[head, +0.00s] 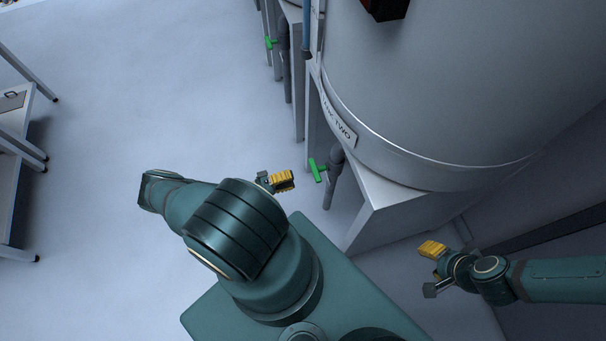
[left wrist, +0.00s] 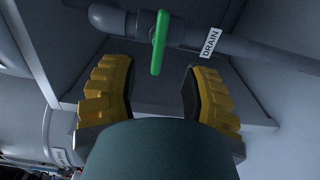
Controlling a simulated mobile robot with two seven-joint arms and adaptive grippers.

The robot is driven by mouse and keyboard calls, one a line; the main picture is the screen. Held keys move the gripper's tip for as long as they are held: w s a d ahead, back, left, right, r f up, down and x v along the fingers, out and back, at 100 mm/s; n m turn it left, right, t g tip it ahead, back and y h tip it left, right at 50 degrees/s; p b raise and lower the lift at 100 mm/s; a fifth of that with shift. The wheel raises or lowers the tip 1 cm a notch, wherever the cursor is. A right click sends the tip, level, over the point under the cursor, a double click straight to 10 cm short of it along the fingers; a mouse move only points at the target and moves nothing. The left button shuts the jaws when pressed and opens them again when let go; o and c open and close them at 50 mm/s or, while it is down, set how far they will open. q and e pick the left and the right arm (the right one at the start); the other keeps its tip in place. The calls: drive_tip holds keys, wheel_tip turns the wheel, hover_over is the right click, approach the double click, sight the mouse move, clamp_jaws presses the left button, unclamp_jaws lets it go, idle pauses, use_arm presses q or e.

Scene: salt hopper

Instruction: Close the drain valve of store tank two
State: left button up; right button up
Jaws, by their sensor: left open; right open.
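Store tank two (head: 430,90) is a large grey cylinder on a pale stand, with a label reading "TWO" in the head view. Its drain valve has a green handle (head: 317,170) on a dark grey pipe (head: 333,180). In the left wrist view the green handle (left wrist: 160,42) hangs across the pipe, beside a "DRAIN" label (left wrist: 211,42). My left gripper (head: 279,181) is open, just left of the handle; its yellow fingers (left wrist: 155,95) are either side of the handle's lower end, apart from it. My right gripper (head: 434,268) is open and empty, right of the stand.
Another green valve handle (head: 271,43) sits on a pipe farther back, by a neighbouring stand. The tank's stand (head: 388,205) has a corner close to my base. The floor between is clear.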

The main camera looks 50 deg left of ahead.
use_arm(q)
drive_tip(key=shift+v, duration=1.05)
